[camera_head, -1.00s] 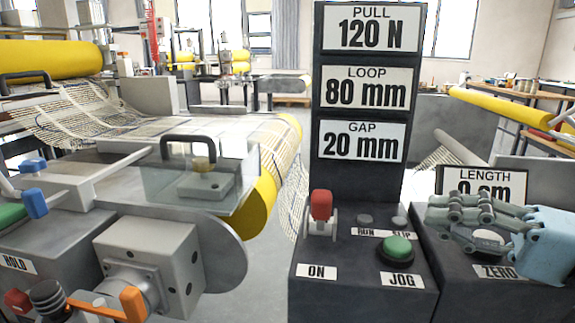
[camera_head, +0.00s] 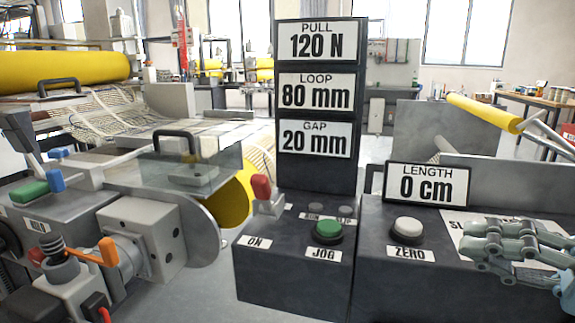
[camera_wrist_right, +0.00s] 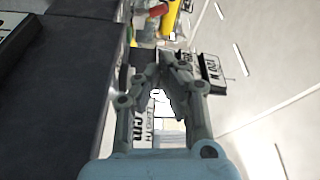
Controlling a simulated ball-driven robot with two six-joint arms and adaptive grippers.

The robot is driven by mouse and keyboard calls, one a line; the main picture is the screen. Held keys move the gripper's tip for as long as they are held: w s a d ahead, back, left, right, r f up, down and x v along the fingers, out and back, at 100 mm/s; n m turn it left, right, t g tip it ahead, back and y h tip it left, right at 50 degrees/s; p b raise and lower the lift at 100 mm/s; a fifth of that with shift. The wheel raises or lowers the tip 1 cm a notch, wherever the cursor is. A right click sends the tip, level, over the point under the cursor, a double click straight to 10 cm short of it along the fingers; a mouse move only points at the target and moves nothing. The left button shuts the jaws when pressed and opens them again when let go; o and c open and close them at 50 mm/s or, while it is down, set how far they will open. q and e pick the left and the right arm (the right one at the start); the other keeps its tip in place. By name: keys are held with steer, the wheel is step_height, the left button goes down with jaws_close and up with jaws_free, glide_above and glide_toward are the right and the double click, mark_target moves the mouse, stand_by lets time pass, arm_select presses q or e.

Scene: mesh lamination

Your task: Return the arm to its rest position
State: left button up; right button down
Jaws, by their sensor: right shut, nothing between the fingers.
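My right gripper (camera_head: 472,236) is at the right edge in the head view, fingers pointing left. It is shut and empty, to the right of the white ZERO button (camera_head: 407,231) on the dark console and apart from it. It partly covers a white label on the console top. The right wrist view shows its fingers (camera_wrist_right: 160,66) close together, with the console along the left side. My left gripper is not in view.
The green JOG button (camera_head: 328,231) and red switch (camera_head: 262,188) sit on the console (camera_head: 292,278). The LENGTH display (camera_head: 426,184) reads 0 cm. A tall sign (camera_head: 318,170) stands behind. The machine with a yellow roller (camera_head: 236,199) and orange lever (camera_head: 109,251) is at left.

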steer(key=s+a+f+n+g+h, duration=0.6)
steer(key=s+f, duration=0.4)
steer(key=f, duration=0.3)
steer(key=s+d+f+g+h, duration=0.1)
steer(key=s+d+f+h, duration=0.2)
steer(key=d+h, duration=0.25)
steer(key=s+d+f+h, duration=0.2)
steer(key=s+d+h, duration=0.2)
steer(key=d+h, duration=0.15)
step_height(320, 180, down, 26)
steer(key=s+d+r+m+g, duration=0.1)
steer(key=s+d, duration=0.2)
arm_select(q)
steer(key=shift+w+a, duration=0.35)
arm_select(e)
steer(key=s+f+g, duration=0.1)
steer(key=s+f, duration=1.5)
steer(key=s, duration=0.2)
steer(key=shift+s+d+y, duration=0.2)
steer(key=shift+d+y, duration=0.2)
steer(key=shift+d, duration=0.05)
